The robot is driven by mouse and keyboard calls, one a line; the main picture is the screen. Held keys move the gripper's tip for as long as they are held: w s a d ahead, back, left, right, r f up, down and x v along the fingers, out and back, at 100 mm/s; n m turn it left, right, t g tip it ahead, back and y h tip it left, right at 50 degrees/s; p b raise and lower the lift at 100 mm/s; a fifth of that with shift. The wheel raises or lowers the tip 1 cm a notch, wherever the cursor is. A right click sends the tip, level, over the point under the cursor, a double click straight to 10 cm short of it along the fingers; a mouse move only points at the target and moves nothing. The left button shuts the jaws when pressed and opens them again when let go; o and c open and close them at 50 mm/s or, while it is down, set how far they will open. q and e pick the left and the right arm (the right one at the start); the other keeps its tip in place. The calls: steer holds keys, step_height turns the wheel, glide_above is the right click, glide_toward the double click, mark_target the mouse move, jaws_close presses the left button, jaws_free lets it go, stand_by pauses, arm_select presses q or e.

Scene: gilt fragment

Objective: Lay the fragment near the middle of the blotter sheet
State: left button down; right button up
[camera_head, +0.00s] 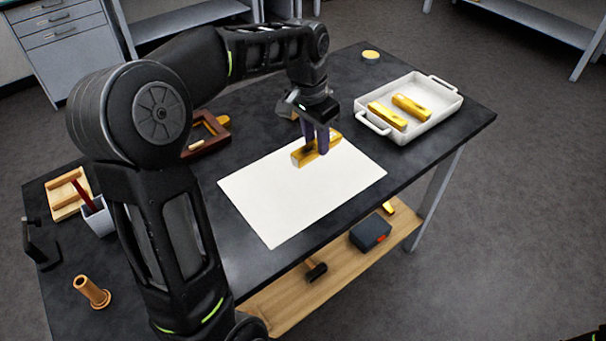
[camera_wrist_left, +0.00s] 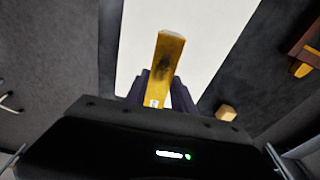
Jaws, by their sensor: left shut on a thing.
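The gilt fragment (camera_head: 301,157) is a gold bar with a dark patch. My left gripper (camera_head: 317,151) is shut on it, over the back part of the white blotter sheet (camera_head: 300,202). I cannot tell whether the fragment touches the sheet or hangs just above it. In the left wrist view the fragment (camera_wrist_left: 166,62) points away from the fingers across the white sheet (camera_wrist_left: 208,30). The fingers hide part of it. My right gripper is not in view.
A white tray (camera_head: 440,112) with two gold pieces stands at the right. A brown wooden frame (camera_head: 212,137) lies behind my arm. The sheet's front part is clear.

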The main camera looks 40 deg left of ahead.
arm_select(q)
steer(key=a, duration=0.1)
steer(key=s+a+r, duration=0.1)
steer(key=shift+s+a+r+m, duration=0.1)
steer(key=shift+a+r+m, duration=0.05)
steer(key=shift+a+m, duration=0.25)
steer(key=shift+f+p, duration=0.3)
steer(key=shift+f, duration=2.85)
steer(key=shift+f, duration=0.1)
steer(key=shift+f, duration=1.75)
